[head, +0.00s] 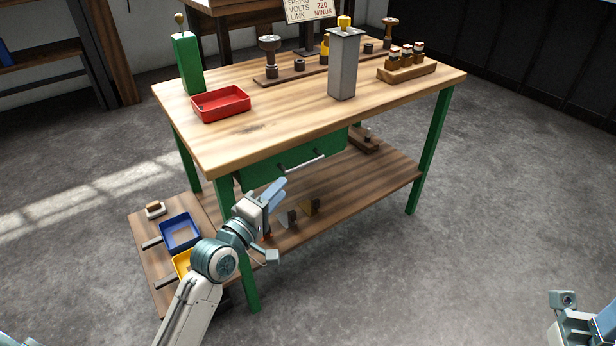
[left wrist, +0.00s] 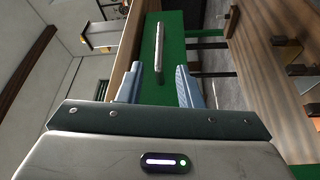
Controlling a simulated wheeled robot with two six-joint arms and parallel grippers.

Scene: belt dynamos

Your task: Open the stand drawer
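The stand drawer has a green front (head: 262,172) under the wooden workbench top, with a pale bar handle (head: 305,163) on it. The drawer looks shut, its front under the bench edge. My left gripper (head: 277,193) is just in front of and below the drawer, left of the handle. In the left wrist view the two blue fingers (left wrist: 160,88) are spread apart with nothing between them. The handle (left wrist: 159,48) stands ahead of them, lined up between the fingers and apart from them. My right gripper (head: 603,322) is partly in view at the lower right corner, far from the bench.
The bench top (head: 250,130) carries a red tray (head: 221,103), a green post, a grey column (head: 343,65) and a wooden rack. A lower shelf (head: 350,190) holds small parts. A low side stand holds a blue tray (head: 180,232) and a yellow one. Floor in front is clear.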

